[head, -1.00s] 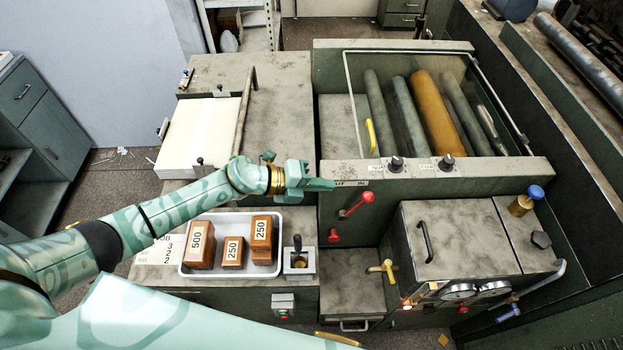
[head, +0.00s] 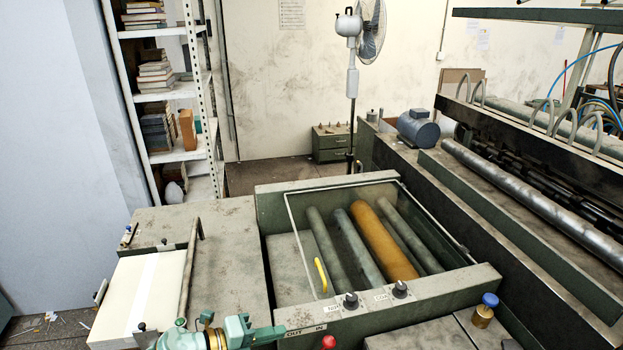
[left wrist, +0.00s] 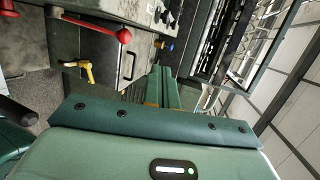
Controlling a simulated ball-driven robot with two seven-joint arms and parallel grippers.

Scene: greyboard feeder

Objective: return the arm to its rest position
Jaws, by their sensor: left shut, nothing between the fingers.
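My left gripper (head: 268,334) shows at the bottom edge of the head view, pale green with a brass-coloured ring at its wrist. Its fingers point right, by the OUT / IN label plate (head: 306,331) on the machine's front edge. It is shut and empty. In the left wrist view the closed green fingers (left wrist: 166,88) show past the dark green edge of the hand. A red-knobbed lever (left wrist: 124,36) shows there at upper left, apart from the fingers. Most of my left arm is below the head view. My right gripper is not in view.
The roller bay (head: 487,279) has a raised frame around several rollers. A white paper stack (head: 125,297) lies left on the grey bench top. A red knob (head: 328,342) stands close right of the fingers.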

